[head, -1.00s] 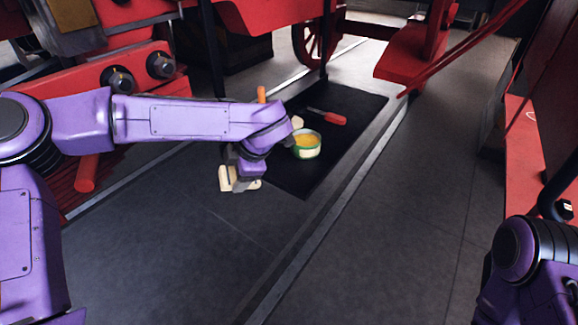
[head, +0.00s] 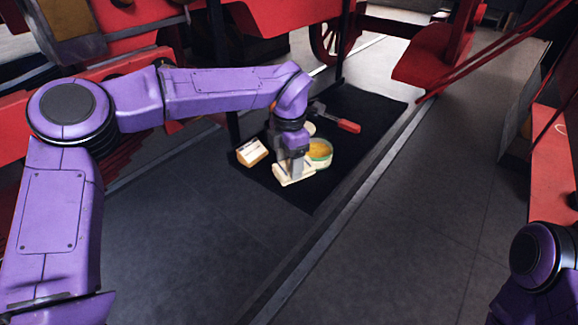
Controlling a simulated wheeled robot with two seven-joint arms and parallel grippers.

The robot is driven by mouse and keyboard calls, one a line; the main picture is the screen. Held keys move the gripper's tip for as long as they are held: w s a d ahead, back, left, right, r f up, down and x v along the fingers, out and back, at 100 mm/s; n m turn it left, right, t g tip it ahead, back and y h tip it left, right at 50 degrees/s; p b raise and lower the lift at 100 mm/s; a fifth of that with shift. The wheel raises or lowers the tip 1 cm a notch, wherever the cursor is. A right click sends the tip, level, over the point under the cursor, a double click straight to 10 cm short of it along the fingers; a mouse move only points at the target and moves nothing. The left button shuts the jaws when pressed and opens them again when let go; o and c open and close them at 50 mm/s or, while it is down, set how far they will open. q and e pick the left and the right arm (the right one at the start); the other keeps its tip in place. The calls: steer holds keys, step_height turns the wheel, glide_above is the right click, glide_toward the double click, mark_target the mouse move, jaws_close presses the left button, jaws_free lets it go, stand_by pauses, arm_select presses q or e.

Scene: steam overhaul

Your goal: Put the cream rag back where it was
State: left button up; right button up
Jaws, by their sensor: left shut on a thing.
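My left gripper (head: 292,168) points down over the black mat (head: 365,105), left of the tin. It is shut on the cream rag (head: 290,177), which shows as a pale, flat piece under the fingers. I cannot tell whether the rag touches the mat. The round green-and-white tin (head: 320,156) with yellow contents stands close at its right. My right gripper is out of view; only part of that arm shows at the lower right.
A tan and white block-like item (head: 252,152) lies at the mat's left edge. A red-handled tool (head: 345,124) lies behind the tin. Another small pale item (head: 309,129) is partly hidden by my wrist. A metal rail edge (head: 345,207) runs along the mat's right side.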

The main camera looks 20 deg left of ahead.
mark_target(288, 162)
arm_select(q)
steer(key=f, duration=0.1)
steer(key=w+f, duration=0.1)
steer(key=f, duration=0.2)
steer(key=shift+w+a+f+p, duration=0.3)
steer(key=shift+a+f+p, duration=0.05)
steer(key=shift+a+p, duration=0.05)
steer(key=shift+f, duration=0.25)
steer(key=o, duration=0.9)
steer(key=shift+o, duration=0.2)
step_height(288, 162, up, 12)
steer(key=shift+r+b, duration=0.1)
steer(key=shift+b, duration=0.45)
